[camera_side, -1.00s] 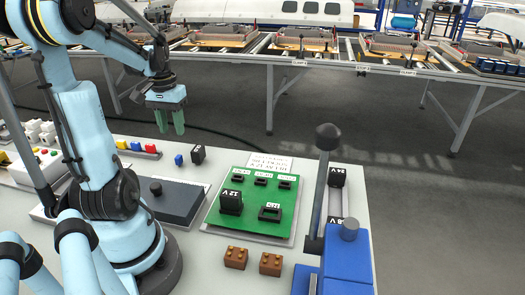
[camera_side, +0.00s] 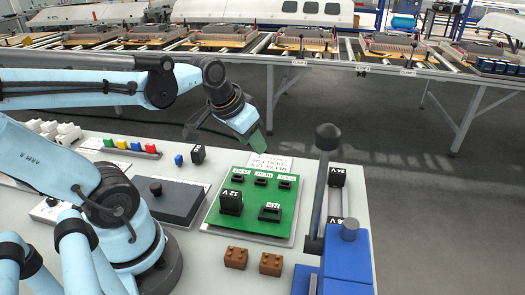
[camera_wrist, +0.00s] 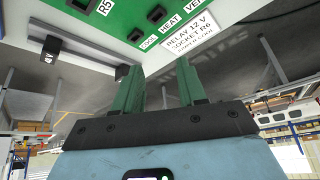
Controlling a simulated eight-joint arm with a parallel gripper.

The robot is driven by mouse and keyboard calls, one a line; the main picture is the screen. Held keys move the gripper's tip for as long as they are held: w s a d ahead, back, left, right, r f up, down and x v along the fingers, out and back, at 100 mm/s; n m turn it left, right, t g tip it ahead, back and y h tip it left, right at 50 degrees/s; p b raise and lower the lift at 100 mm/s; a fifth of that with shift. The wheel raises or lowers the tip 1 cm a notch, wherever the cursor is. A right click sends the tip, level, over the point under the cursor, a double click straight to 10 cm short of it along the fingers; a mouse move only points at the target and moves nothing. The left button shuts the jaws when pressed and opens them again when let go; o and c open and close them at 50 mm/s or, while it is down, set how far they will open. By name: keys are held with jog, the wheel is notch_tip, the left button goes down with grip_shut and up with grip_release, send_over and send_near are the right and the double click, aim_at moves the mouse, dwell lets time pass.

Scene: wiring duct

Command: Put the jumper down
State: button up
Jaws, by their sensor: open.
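My gripper (camera_side: 257,142) is open in the side view, tilted, in the air by the back edge of the green board (camera_side: 228,224). In the wrist view its two green fingers (camera_wrist: 158,85) stand apart, and I see nothing between them. No piece is marked as the jumper, and I cannot tell which one it is. A small blue block (camera_side: 179,160) stands loose on the table, left of a black block (camera_side: 198,154). A row of small green, yellow, blue and red pieces (camera_side: 130,146) lies further left. The board carries a black 12 V block (camera_side: 231,201) and several black sockets (camera_side: 270,213).
A white label card (camera_side: 270,163) lies behind the board. A grey box with a knob (camera_side: 172,203) is left of it. A blue lever fixture (camera_side: 333,260) rises at the front right, near a rail with black blocks (camera_side: 336,176). Two brown blocks (camera_side: 252,261) sit in front.

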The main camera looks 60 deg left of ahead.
jog(key=d+m+t+h, duration=0.1)
jog(key=d+m, duration=0.1)
jog(key=d, duration=0.4)
jog(key=shift+d+f+t, duration=0.25)
jog(key=shift+d+t, duration=0.1)
jog(key=shift+t, duration=0.05)
